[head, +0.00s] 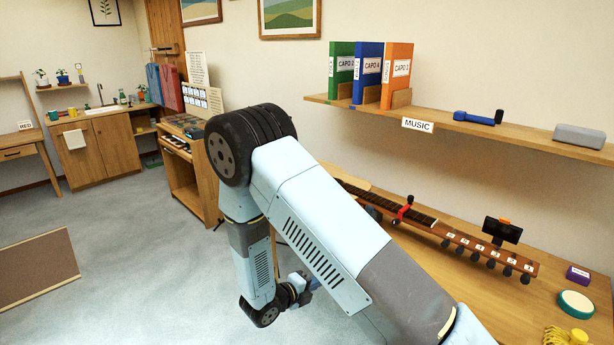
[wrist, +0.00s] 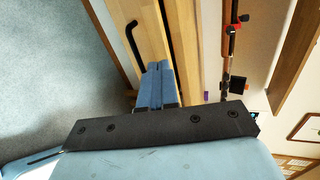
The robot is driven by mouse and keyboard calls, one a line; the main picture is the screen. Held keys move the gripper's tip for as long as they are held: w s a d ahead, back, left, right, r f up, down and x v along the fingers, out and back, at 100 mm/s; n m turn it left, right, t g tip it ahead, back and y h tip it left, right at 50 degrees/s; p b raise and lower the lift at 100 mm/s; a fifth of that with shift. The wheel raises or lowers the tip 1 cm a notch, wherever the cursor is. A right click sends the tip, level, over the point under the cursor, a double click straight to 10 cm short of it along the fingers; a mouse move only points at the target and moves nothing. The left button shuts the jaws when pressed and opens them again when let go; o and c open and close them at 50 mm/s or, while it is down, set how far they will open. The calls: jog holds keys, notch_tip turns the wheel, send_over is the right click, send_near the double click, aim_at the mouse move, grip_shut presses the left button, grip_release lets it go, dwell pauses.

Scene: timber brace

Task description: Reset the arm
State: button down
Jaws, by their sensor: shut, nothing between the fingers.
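My gripper (wrist: 159,66) shows in the wrist view with its two blue fingers side by side, shut and empty. Behind the fingers is a wooden front with a black handle (wrist: 134,36). In the head view my light-blue arm reaches up from the lower right, bends at a dark elbow and folds down toward the floor. My wrist end is small there, left of the long bench, and its fingers cannot be made out clearly.
The bench (head: 440,275) at right holds a guitar neck (head: 440,228) with a red clamp (head: 403,211), a purple box (head: 577,275) and a round green-rimmed tin (head: 576,304). A shelf (head: 460,124) with binders hangs above. Open floor (head: 130,240) lies left.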

jog(key=s+d+r+m+g+y, duration=0.1)
jog(key=s+d+r+m+g, duration=0.15)
jog(key=d+r+m, duration=0.4)
jog(key=s+d+r+m+g, duration=0.2)
jog(key=d+r+m+g, duration=0.15)
jog(key=r+m, duration=0.6)
jog(key=s+d+r+m+g+y, duration=0.1)
jog(key=s+d+r+m+g, duration=0.1)
jog(key=d+r+m, duration=0.6)
jog(key=s+d+r+m+t+y, duration=0.2)
jog(key=s+r+m+y, duration=0.6)
jog(key=s+r+m, duration=1)
jog(key=shift+s+r+m+t+y, duration=0.15)
jog(key=shift+s+m+t+y, duration=0.15)
jog(key=shift+m+t, duration=0.65)
jog(key=shift+d, duration=0.1)
